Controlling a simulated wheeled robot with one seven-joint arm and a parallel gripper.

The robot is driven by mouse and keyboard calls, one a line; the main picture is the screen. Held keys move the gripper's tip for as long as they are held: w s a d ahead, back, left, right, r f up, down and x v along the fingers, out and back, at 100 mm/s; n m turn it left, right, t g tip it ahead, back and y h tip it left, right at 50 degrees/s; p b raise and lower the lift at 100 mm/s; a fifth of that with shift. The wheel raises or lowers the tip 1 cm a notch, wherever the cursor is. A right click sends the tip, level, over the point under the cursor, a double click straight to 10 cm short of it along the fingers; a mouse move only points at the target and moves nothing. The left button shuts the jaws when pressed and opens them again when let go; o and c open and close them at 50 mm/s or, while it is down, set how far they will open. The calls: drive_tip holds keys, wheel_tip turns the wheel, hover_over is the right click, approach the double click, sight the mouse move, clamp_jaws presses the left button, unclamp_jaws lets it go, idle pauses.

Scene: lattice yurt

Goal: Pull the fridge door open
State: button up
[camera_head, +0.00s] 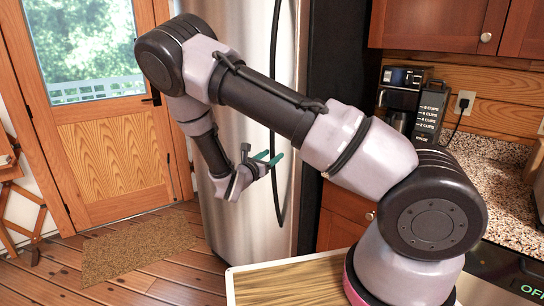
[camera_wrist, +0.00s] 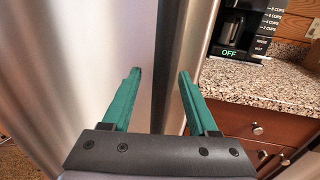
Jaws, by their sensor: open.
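The stainless-steel fridge door (camera_head: 238,222) stands upright in the middle of the head view, partly hidden behind my arm. A long dark, slightly bowed handle (camera_head: 281,195) runs down it near its right edge. My gripper (camera_head: 271,158) is in front of the door at the handle's height, its teal fingers pointing right towards the handle. In the wrist view the two fingers (camera_wrist: 159,75) are apart with nothing clearly held between them. The steel door (camera_wrist: 70,50) fills the left and middle there. I cannot tell whether the fingers touch the handle. I see no clear gap at the door.
A granite counter (camera_head: 500,190) with a coffee maker (camera_head: 400,95) stands right of the fridge, over wooden drawers (camera_wrist: 255,128). A wooden door with a window (camera_head: 115,155) is at the left. A brown mat (camera_head: 140,245) lies on open plank floor before it.

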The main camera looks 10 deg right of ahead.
drive_tip(key=shift+w+d, duration=0.25)
clamp_jaws()
idle(1.4)
